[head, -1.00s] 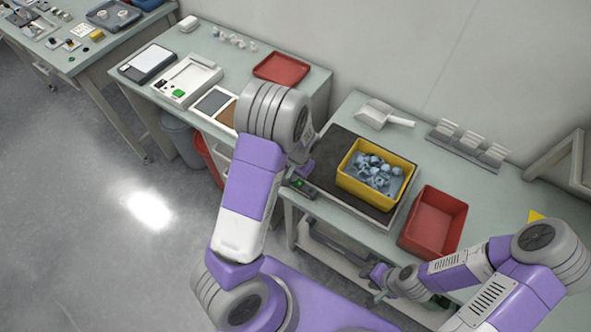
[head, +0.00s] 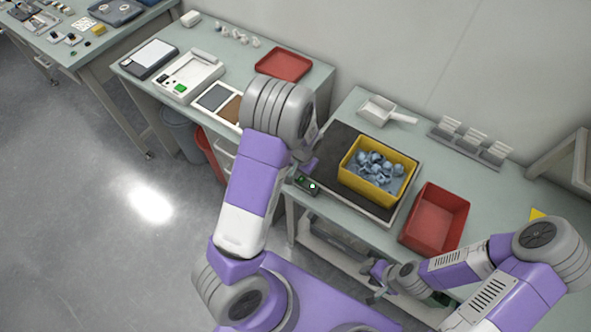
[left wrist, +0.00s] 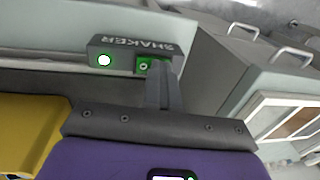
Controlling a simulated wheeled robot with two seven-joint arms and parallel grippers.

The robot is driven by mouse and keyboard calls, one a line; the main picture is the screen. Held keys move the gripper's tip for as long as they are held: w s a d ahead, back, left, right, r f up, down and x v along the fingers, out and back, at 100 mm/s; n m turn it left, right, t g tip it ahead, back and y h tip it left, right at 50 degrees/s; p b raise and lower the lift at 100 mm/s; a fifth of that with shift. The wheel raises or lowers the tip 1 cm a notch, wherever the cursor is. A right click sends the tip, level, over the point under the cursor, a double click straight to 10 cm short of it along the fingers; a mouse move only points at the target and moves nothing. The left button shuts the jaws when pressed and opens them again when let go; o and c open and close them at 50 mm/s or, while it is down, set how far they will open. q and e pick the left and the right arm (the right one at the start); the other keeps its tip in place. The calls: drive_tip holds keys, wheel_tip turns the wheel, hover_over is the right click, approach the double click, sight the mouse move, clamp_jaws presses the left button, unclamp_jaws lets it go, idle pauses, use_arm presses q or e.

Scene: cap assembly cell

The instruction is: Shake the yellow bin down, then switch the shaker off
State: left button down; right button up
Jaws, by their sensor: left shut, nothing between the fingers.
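The yellow bin (head: 352,184) stands on the dark top of the shaker (head: 325,172) in the head view, holding a heap of blue-grey caps (head: 374,165). Its yellow wall (left wrist: 28,130) also shows in the left wrist view. The shaker's control box (left wrist: 110,43) has a bright white lamp (left wrist: 104,60) and a green button (left wrist: 143,66). My left gripper (left wrist: 158,68) is shut and empty, its tips at the green button; whether they touch it I cannot tell. My right gripper (head: 378,272) hangs low in front of the table, its fingers unclear.
A red bin (head: 436,218) stands right of the shaker. A white scoop (head: 385,111) and a rack (head: 470,142) lie behind. The left table holds a red tray (head: 283,64) and other trays. Grey drawers (left wrist: 235,75) stand beside the shaker table in the wrist view.

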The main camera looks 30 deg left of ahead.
use_arm(q)
drive_tip(key=shift+d+r, duration=0.1)
drive_tip(key=shift+d, duration=0.4)
drive_tip(key=shift+a, duration=0.1)
drive_tip(key=r+p, duration=0.3)
drive_tip(key=r, duration=0.1)
drive_tip(key=shift+a+r+p, duration=0.2)
drive_tip(key=shift+p, duration=0.15)
wheel_tip(320, 180, up, 10)
drive_tip(key=a+p, duration=0.1)
drive_tip(key=shift+f, duration=0.25)
drive_tip(key=shift+a, duration=0.1)
drive_tip(key=s+d+f+n+h+b, duration=0.1)
drive_tip(key=s+d+f+h, duration=0.1)
drive_tip(key=s+d+f, duration=0.6)
drive_tip(key=s+d+f+n+h+b, duration=0.2)
drive_tip(key=s+d+f, duration=0.5)
drive_tip(key=f, duration=0.7)
drive_tip(key=shift+s+d+n+t+h, duration=0.3)
drive_tip(key=shift+s+d+h, duration=0.15)
drive_tip(key=shift+h, duration=0.35)
